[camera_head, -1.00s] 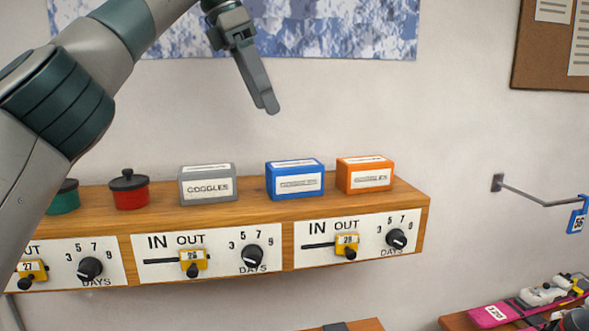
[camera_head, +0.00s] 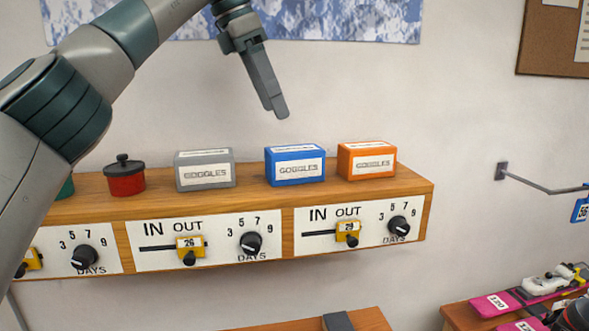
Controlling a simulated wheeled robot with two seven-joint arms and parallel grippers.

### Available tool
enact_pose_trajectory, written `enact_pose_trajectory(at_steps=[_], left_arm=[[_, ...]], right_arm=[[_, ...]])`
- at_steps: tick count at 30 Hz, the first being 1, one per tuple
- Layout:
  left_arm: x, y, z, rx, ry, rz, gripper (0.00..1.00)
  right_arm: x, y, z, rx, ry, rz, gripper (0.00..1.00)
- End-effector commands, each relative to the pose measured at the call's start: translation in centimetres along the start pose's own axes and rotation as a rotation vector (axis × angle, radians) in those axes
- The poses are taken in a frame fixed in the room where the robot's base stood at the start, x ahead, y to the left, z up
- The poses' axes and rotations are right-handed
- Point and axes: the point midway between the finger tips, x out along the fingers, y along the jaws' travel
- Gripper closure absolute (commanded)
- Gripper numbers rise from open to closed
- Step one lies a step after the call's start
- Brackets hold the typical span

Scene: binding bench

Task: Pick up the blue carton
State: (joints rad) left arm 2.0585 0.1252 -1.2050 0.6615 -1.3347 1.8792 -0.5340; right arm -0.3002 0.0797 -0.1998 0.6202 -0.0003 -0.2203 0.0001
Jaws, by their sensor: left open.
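The blue carton (camera_head: 295,165) stands upright on the wooden shelf (camera_head: 400,186), with a white label reading GOGGLES on its front. It is between a grey carton (camera_head: 205,170) on its left and an orange carton (camera_head: 367,160) on its right, with small gaps on both sides. My left gripper (camera_head: 279,112) hangs above the blue carton, pointing down and slightly right, and does not touch it. It holds nothing; one finger largely hides the other in this view.
A red lidded pot (camera_head: 126,178) and a partly hidden green pot (camera_head: 66,188) stand further left on the shelf. The shelf front carries dials and yellow sliders. A metal wall arm (camera_head: 540,184) sticks out at right. Pink items (camera_head: 497,304) lie on a lower surface.

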Motion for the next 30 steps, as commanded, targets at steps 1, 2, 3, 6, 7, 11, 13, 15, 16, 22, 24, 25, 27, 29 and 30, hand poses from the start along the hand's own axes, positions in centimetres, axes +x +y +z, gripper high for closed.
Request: enact_pose_trajectory(at_steps=[1, 2, 3, 6, 7, 11, 13, 15, 16, 22, 24, 25, 27, 29, 30], left_arm=[[1.1, 0.0, -0.1, 0.001, 0.002, -0.002, 0.30], [1.7, 0.0, -0.1, 0.001, 0.002, -0.002, 0.30], [2.4, 0.0, -0.1, 0.002, 0.002, -0.002, 0.30], [4.1, 0.0, -0.1, 0.001, 0.002, -0.002, 0.30], [4.6, 0.0, -0.1, 0.000, 0.002, -0.001, 0.30], [6.3, 0.0, -0.1, 0.000, 0.001, 0.000, 0.30], [6.9, 0.0, 0.0, -0.001, 0.001, 0.000, 0.30], [7.3, 0.0, 0.0, 0.000, 0.001, 0.000, 0.30], [7.4, 0.0, 0.0, 0.000, 0.001, 0.000, 0.30], [7.5, 0.0, 0.0, -0.001, 0.000, 0.000, 0.30], [7.5, 0.0, 0.0, -0.001, 0.000, 0.000, 0.30], [7.5, 0.0, 0.0, -0.001, 0.000, 0.000, 0.30], [7.5, 0.0, 0.0, -0.001, 0.000, 0.000, 0.30], [7.7, 0.0, 0.0, -0.001, 0.001, 0.000, 0.30], [7.9, 0.0, -0.1, 0.000, 0.000, 0.000, 0.30]], right_arm=[[0.2, 0.0, 0.0, 0.000, 0.000, 0.000, 0.72], [0.3, 0.0, 0.0, 0.000, 0.000, 0.000, 0.72], [0.3, -0.1, 0.0, 0.000, 0.000, 0.000, 0.72], [0.2, -0.1, 0.0, 0.000, 0.000, -0.001, 0.72], [0.2, -0.1, 0.0, 0.001, 0.000, -0.001, 0.72], [0.0, -0.1, 0.0, 0.001, 0.000, -0.001, 0.72], [0.0, -0.1, 0.0, 0.001, 0.000, -0.001, 0.72], [0.0, -0.1, 0.0, 0.001, 0.000, -0.001, 0.72], [0.0, -0.1, 0.0, 0.001, 0.000, -0.001, 0.72], [0.0, -0.1, 0.0, 0.001, 0.001, -0.001, 0.72], [0.0, -0.1, 0.0, 0.001, 0.001, -0.001, 0.72], [0.0, -0.1, 0.0, 0.001, 0.001, -0.001, 0.72], [-0.1, -0.1, 0.0, 0.001, 0.001, -0.001, 0.72], [-0.2, -0.1, -0.1, 0.001, 0.001, -0.001, 0.72], [-0.3, -0.1, -0.1, 0.001, 0.001, -0.001, 0.72]])
